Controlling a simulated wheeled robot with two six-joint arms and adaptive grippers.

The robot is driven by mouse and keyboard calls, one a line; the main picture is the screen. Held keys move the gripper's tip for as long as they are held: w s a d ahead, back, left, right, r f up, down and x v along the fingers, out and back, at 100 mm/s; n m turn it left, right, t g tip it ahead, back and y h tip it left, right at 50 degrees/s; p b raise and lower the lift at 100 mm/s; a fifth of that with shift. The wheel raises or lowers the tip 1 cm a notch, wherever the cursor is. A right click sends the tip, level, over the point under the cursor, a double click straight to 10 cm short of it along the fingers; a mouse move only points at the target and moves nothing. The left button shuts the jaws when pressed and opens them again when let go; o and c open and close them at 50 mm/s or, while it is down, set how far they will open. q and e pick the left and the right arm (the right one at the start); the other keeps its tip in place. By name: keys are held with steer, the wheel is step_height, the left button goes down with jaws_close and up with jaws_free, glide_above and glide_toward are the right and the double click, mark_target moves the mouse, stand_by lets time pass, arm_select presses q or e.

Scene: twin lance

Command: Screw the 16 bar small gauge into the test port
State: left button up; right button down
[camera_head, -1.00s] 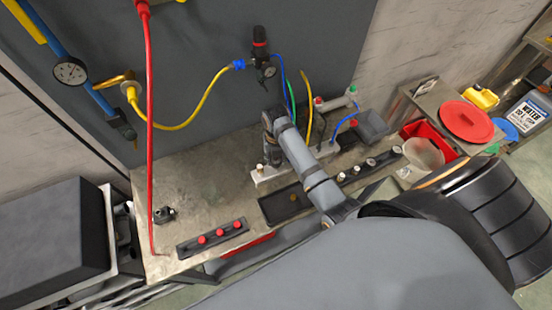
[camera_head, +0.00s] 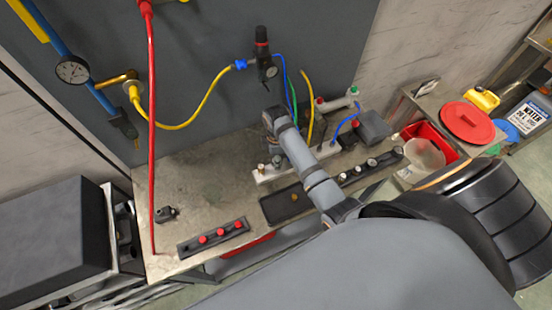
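A dark rack (camera_head: 355,177) on the bench's right part holds several small round gauges (camera_head: 371,163); their dials are too small to read, so I cannot tell which is the 16 bar one. A pale manifold block (camera_head: 265,176) with short upright fittings (camera_head: 262,168) stands behind a black tray (camera_head: 277,208). The test port cannot be singled out. My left gripper is out of view.
A small brass piece (camera_head: 294,197) lies in the tray. A strip with red knobs (camera_head: 213,237) and a small black part (camera_head: 165,214) sit on the bench's left. A red hose (camera_head: 151,130) hangs there. Coloured hoses and a regulator (camera_head: 264,60) are behind the block.

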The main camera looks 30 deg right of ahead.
steer(key=m, duration=0.4)
steer(key=shift+d, duration=0.1)
steer(key=c, duration=1.1)
jaws_free()
steer(key=shift+d+m, duration=0.1)
steer(key=shift+m, duration=0.2)
steer(key=shift+o, duration=0.4)
steer(key=o, duration=0.5)
steer(key=shift+c, duration=0.2)
step_height(320, 180, up, 8)
steer(key=shift+f, duration=0.25)
